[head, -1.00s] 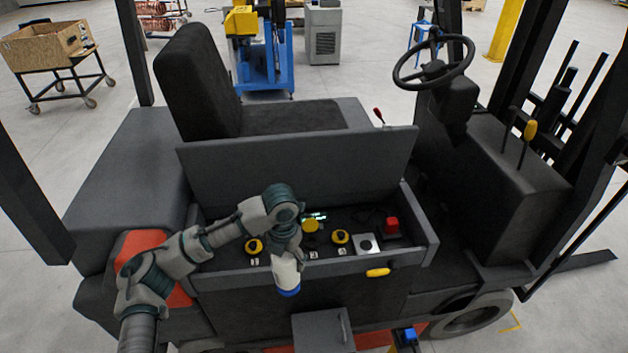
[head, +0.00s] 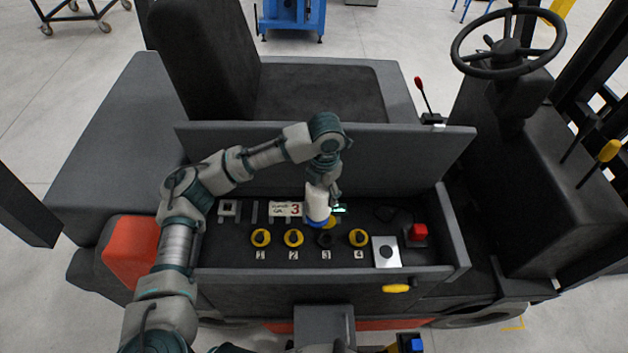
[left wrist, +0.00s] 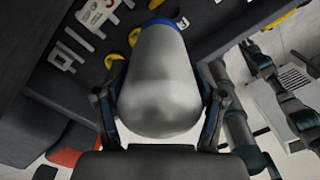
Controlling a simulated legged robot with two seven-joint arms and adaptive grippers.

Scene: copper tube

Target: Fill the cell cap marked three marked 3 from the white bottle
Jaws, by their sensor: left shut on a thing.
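My left gripper (head: 325,192) is shut on the white bottle (head: 317,203). The bottle hangs nearly upside down, its blue end (head: 317,223) low, just above and behind the dark opening of cell three (head: 325,240) in this view. A yellow cap (head: 329,223) shows partly behind the blue end. In the left wrist view the bottle (left wrist: 158,85) fills the middle between the fingers. Cell three is marked by a small 3 label (head: 326,255). What seems to be my right gripper (left wrist: 252,58) shows at the right of the left wrist view; its jaws are unclear.
Yellow caps one (head: 261,238), two (head: 293,238) and four (head: 358,237) sit in the same row. A card with a red 3 (head: 288,209) lies behind. The raised panel (head: 230,150) is behind the bay.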

